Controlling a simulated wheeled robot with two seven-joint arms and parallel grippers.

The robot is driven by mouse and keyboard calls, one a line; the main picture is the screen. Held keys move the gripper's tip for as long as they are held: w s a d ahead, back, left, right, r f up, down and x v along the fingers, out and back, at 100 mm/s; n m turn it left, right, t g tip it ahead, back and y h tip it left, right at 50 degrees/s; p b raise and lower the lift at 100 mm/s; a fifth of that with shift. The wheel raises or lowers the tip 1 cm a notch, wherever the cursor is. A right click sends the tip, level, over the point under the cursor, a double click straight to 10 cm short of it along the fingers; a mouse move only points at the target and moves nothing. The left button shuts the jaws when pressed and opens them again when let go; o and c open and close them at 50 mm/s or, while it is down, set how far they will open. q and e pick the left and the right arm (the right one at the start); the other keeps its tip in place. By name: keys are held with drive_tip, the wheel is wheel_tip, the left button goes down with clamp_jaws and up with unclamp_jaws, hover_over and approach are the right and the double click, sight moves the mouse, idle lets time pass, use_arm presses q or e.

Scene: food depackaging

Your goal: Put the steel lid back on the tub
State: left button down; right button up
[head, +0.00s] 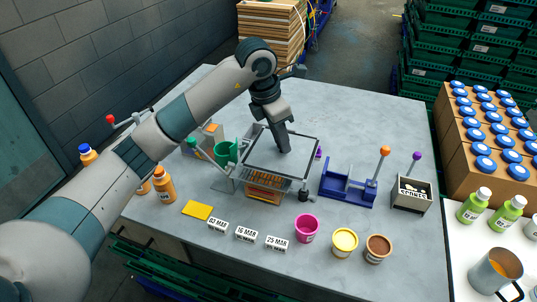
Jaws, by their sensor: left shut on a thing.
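My left gripper (284,148) reaches down from the upper left and is shut over a square, dark-edged frame (316,153) at the middle of the table. What it holds is hidden or too small to make out. I cannot pick out the steel lid for certain. Several tubs are in view: a magenta tub (307,229), a yellow tub (344,242) and a brown-topped tub (377,249) stand along the front edge. A green tub (225,153) stands left of the frame. Which one the lid belongs to is unclear. My right gripper is out of view.
An orange slatted unit (265,187) sits under the frame. A blue fixture (347,190) and a labelled box (411,195) stand to the right. Date cards (246,234) and a yellow pad (197,210) lie in front. The table's back right (375,115) is clear.

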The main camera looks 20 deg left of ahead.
sight(267, 148)
use_arm(q)
drive_tip(key=a, duration=0.1)
drive_tip(key=a+f, duration=0.2)
drive_tip(key=shift+w+a+f+b, duration=0.1)
drive_tip(key=shift+w+a+b, duration=0.2)
drive_tip(key=shift+w, duration=0.05)
drive_tip(key=shift+f+b, duration=0.7)
drive_tip(key=shift+f, duration=1.3)
drive_tip(key=c, duration=1.5)
unclamp_jaws()
drive_tip(key=shift+f, duration=0.1)
